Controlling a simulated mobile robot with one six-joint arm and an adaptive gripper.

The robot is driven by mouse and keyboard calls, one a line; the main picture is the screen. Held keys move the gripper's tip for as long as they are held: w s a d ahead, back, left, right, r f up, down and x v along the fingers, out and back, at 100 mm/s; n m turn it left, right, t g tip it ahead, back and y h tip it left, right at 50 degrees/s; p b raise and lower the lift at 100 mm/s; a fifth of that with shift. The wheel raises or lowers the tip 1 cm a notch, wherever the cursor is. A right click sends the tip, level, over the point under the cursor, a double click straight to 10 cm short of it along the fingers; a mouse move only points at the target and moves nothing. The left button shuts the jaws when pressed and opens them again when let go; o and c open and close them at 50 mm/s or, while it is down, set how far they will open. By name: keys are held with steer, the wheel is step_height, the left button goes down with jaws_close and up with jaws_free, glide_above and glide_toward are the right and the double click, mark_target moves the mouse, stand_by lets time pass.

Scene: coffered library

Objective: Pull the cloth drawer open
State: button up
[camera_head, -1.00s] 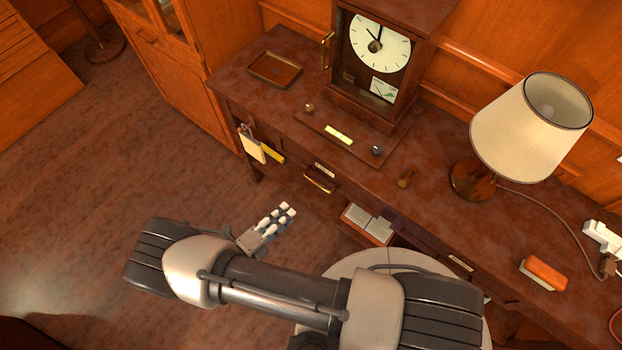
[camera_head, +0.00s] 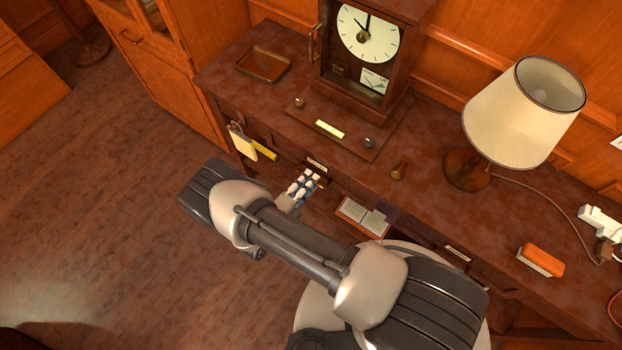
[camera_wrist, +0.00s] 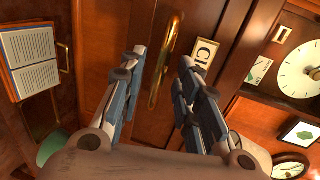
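The drawer front (camera_wrist: 190,22) is dark wood in the desk's front edge and appears closed. It has a brass bar handle (camera_wrist: 166,62) and a white label (camera_wrist: 203,54) with its text partly hidden. The label also shows in the head view (camera_head: 317,165). My gripper (camera_wrist: 160,66) is open, with one finger on each side of the handle. I cannot tell whether the fingers touch it. In the head view my gripper (camera_head: 304,184) is at the desk's front below the label and covers the handle.
A tag and yellow strip (camera_head: 264,149) hang to the left. The desktop holds a clock (camera_head: 366,50), tray (camera_head: 264,64), lamp (camera_head: 525,112) and orange block (camera_head: 541,259). Floor at left is clear.

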steer(key=shift+x, duration=1.1)
steer(key=shift+c, duration=0.5)
jaws_close()
